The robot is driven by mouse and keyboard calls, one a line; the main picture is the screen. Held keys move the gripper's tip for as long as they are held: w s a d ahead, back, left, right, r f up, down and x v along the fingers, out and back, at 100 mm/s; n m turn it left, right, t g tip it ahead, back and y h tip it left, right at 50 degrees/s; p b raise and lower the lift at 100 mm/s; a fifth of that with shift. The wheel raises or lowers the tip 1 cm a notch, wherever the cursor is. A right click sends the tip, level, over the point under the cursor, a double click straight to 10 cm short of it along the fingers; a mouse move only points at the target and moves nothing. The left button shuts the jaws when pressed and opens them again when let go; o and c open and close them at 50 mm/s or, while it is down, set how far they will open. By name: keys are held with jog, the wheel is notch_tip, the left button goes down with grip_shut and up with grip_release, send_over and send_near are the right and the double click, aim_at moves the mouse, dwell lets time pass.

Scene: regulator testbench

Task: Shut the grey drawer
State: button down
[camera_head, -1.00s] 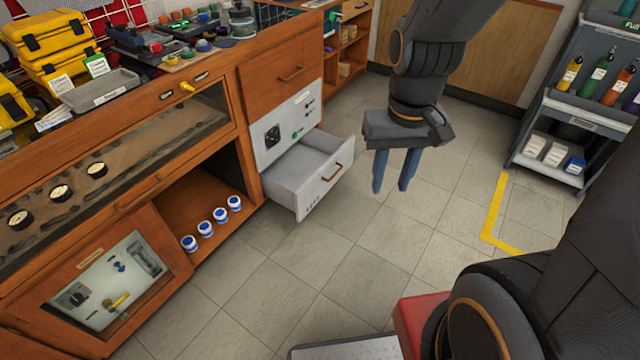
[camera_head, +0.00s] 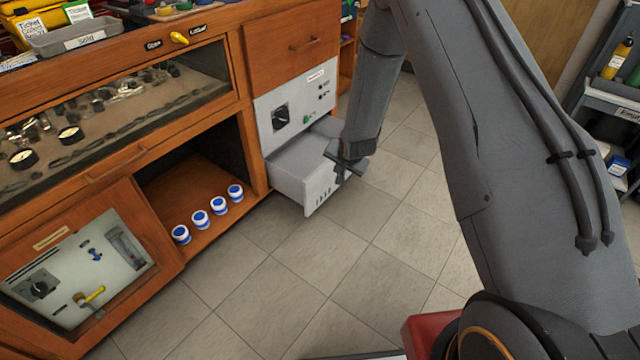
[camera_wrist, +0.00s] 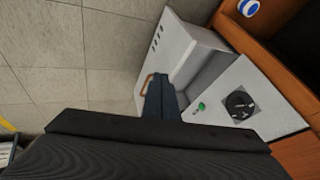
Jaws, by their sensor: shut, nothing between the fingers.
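The grey drawer (camera_head: 299,172) is partly pulled out below the grey control panel in the wooden bench. Its front faces right and carries a copper-coloured handle, which my arm hides in the head view. In the wrist view the open drawer (camera_wrist: 186,47) shows its tray and its handle (camera_wrist: 146,87). My gripper (camera_head: 343,172) is at the drawer's front, near the handle. In the wrist view my gripper's fingers (camera_wrist: 159,90) are together and empty, beside the handle. I cannot tell whether they touch the drawer.
The grey panel (camera_head: 298,110) with a dial sits above the drawer. Several blue-and-white jars (camera_head: 201,220) stand on the open shelf to the left. A shelf unit (camera_head: 608,100) with a yellow bottle stands at the far right. The tiled floor in front is clear.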

jog(key=s+a+f+b+x, duration=0.1)
jog(key=x, duration=0.5)
jog(key=b, duration=0.3)
send_near(319, 178)
notch_tip(319, 178, down, 3)
jog(key=s+d, duration=0.1)
jog(key=d, duration=0.2)
jog(key=shift+m+t, duration=0.3)
jog(key=shift+w+a+f+b, duration=0.1)
jog(key=shift+w+a+b, duration=0.1)
jog(key=shift+w+a, duration=0.6)
jog(key=shift+w+a+f+b, duration=0.15)
jog(key=shift+w+a, duration=0.55)
jog(key=shift+a, duration=0.2)
